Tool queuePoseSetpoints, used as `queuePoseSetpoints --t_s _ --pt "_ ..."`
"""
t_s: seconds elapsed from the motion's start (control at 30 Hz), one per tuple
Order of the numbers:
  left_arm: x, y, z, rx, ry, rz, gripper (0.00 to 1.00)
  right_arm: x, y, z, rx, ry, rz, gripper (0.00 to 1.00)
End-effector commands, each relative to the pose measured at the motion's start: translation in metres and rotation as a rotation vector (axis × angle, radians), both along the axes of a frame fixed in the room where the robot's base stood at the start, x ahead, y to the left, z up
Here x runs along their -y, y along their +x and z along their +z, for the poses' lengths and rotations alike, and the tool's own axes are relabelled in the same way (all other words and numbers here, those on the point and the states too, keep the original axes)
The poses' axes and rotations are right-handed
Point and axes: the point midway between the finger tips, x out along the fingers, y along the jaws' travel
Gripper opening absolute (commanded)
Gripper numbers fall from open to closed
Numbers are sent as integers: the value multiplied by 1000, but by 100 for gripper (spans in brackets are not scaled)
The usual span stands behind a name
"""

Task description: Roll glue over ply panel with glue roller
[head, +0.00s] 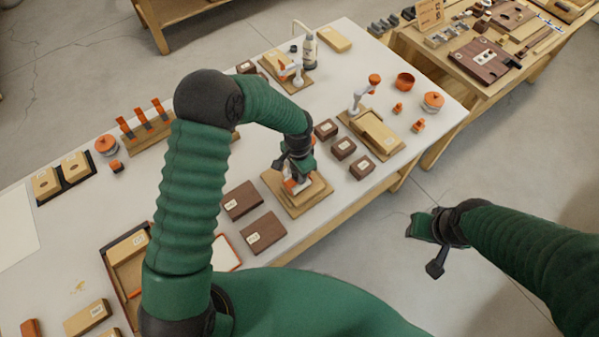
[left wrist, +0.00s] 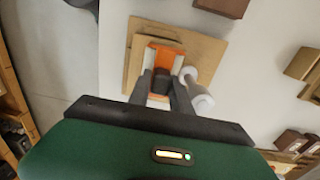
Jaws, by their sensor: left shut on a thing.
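The ply panel (head: 318,189) lies on a larger wooden base board (head: 296,209) near the bench's front edge. In the left wrist view the panel (left wrist: 137,62) shows beside and under the tool, on the board (left wrist: 210,48). My left gripper (head: 293,181) is over the panel, pointing down. It is shut on the glue roller (left wrist: 165,56), which has an orange part and a white cylinder. Whether the roller touches the panel I cannot tell. My right gripper (head: 430,232) hangs off the bench over the floor; its fingers are unclear.
Dark brown blocks (head: 264,233) lie left of the board, and several smaller ones (head: 343,148) lie to its right. A wooden fixture with a white-and-orange clamp (head: 372,132) stands farther right. A bottle (head: 309,50) stands at the back. My left arm hides part of the bench.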

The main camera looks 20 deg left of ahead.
Motion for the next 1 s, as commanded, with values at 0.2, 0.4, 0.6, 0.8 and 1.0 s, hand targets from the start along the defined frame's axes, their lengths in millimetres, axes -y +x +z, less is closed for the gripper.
queuePoseSetpoints --t_s 0.2,0.4,0.6,0.8,1.0 --pt "1 0 -3 1 1 0 0 0 0 -2 0 0 0 36" --pt "0 0 -7 0 0 0 0 0 0 -4 0 0 -1 36" --pt "0 0 -8 0 0 -1 0 0 0 -5 0 0 0 36" --pt "5 -10 -6 -2 1 -2 0 0 0 -2 0 0 0 36" --pt "10 -17 -6 -1 1 0 0 0 0 -1 0 0 0 36"
